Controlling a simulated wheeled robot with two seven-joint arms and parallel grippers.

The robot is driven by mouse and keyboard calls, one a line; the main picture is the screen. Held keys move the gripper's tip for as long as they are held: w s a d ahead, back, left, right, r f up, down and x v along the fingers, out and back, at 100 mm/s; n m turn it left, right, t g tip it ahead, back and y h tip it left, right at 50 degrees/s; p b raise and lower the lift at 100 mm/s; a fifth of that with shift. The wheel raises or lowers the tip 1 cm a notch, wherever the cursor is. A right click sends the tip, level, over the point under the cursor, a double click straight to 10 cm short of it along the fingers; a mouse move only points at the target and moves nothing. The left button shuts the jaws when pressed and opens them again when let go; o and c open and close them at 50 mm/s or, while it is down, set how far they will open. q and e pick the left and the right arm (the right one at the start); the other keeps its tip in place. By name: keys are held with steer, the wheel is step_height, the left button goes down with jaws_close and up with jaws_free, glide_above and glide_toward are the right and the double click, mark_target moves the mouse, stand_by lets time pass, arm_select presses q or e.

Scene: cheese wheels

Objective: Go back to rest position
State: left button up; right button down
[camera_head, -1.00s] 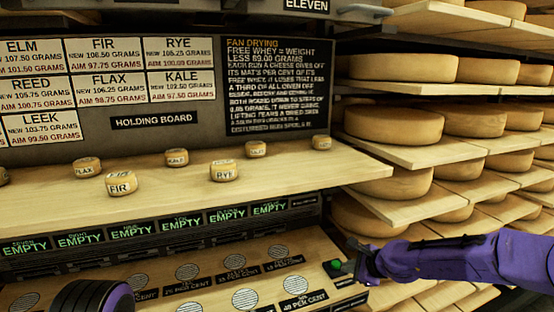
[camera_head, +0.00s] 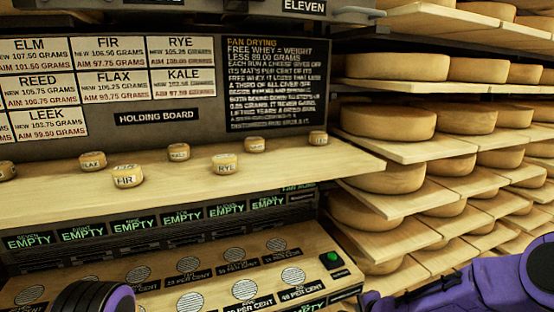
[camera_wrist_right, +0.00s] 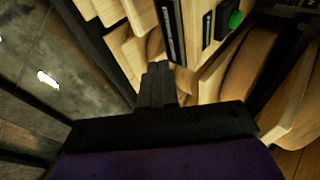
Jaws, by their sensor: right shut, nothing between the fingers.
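My right arm is purple and comes in from the lower right in the head view. Its gripper (camera_head: 368,300) is at the bottom edge, right of the fan panel's corner and largely cut off. In the right wrist view the right gripper's fingers (camera_wrist_right: 158,85) are together with nothing between them. They point toward the shelves and the panel, apart from the green button (camera_wrist_right: 235,19). The green button (camera_head: 331,258) stands free at the panel's right end in the head view. A purple and black part of my left arm shows at the lower left; the left gripper's fingers are out of view.
The holding board (camera_head: 300,163) carries several small labelled cheeses, among them FIR (camera_head: 128,176) and RYE (camera_head: 224,164). Below it is the fan panel (camera_head: 215,268) with round mats and EMPTY displays. Shelves of large cheese wheels (camera_head: 388,122) fill the right side.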

steer(key=s+d+f+n+g+h, duration=0.1)
steer(key=s+d+f+n, duration=0.15)
steer(key=s+f, duration=0.5)
steer(key=s+d+f+n+g+h, duration=0.1)
steer(key=s+f+n+h, duration=0.2)
steer(key=s, duration=0.7)
steer(key=s+d+f+n+g, duration=0.1)
steer(key=s+f+g, duration=0.1)
steer(key=s, duration=0.8)
steer(key=s+d+f+n+g, duration=0.1)
steer(key=s+d+f+n, duration=0.1)
steer(key=s, duration=0.9)
steer(key=shift+s+d+f+g, duration=0.2)
steer(key=shift+f+g, duration=0.1)
steer(key=shift+g, duration=0.1)
steer(key=shift+w+a, duration=0.1)
steer(key=shift+a, duration=0.05)
